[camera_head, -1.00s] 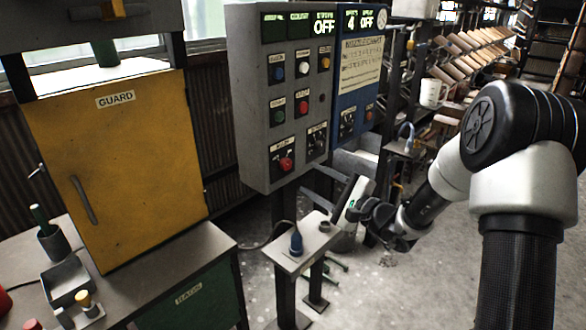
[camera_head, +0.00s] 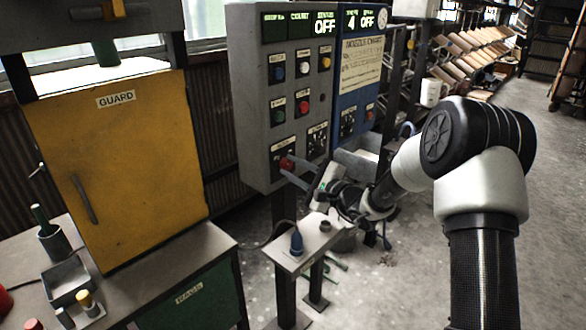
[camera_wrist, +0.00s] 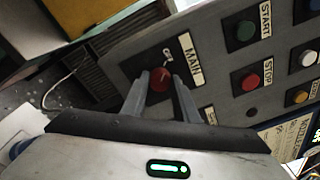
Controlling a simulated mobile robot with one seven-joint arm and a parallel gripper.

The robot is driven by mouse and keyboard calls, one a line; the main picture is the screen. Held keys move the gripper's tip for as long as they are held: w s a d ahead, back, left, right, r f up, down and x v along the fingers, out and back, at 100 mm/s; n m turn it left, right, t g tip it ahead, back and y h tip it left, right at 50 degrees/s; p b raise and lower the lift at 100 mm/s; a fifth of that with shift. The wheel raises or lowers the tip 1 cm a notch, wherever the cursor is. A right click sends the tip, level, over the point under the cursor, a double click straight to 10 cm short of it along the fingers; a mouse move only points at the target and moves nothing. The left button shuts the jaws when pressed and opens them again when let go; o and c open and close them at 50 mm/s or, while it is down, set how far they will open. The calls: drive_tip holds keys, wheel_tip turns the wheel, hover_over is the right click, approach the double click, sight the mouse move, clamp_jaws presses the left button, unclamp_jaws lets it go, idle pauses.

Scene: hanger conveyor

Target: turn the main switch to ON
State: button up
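The main switch is a red knob (camera_head: 286,164) at the lower left of the grey control panel (camera_head: 262,115). It also shows in the wrist view (camera_wrist: 160,79), under a label reading MAIN. My gripper (camera_head: 290,168) reaches up to the panel from the lower right. In the wrist view its two grey fingers (camera_wrist: 160,82) stand apart, one on each side of the red knob. I see no clear contact, and whether the fingertips surround the knob or stop just in front of it is hard to tell.
Green START (camera_wrist: 245,31) and red STOP (camera_wrist: 250,81) buttons sit beside the switch. A blue panel (camera_head: 358,75) adjoins on the right. A small stand (camera_head: 318,240) with a blue-handled item is below my gripper. A yellow guard door (camera_head: 120,160) is at left.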

drive_tip(key=c, duration=0.4)
drive_tip(key=shift+c, duration=0.2)
drive_tip(key=m+p, duration=0.1)
drive_tip(key=m, duration=0.3)
drive_tip(key=shift+r+m, duration=0.15)
drive_tip(key=shift+m, duration=0.15)
drive_tip(key=m+p, duration=0.2)
drive_tip(key=m, duration=0.2)
drive_tip(key=shift+d+r+g+p, duration=0.1)
drive_tip(key=shift+r+g+p, duration=0.05)
drive_tip(key=shift+g+p, duration=0.15)
drive_tip(key=m+p, duration=0.3)
drive_tip(key=m, duration=0.1)
drive_tip(key=shift+w+g, duration=0.15)
drive_tip(key=shift+g, duration=0.15)
drive_tip(key=shift+d+m+g+p, duration=0.1)
drive_tip(key=shift+m+g+p, duration=0.2)
drive_tip(key=shift+m+p, duration=1.6)
drive_tip(key=shift+m+b, duration=0.3)
drive_tip(key=shift+m, duration=0.1)
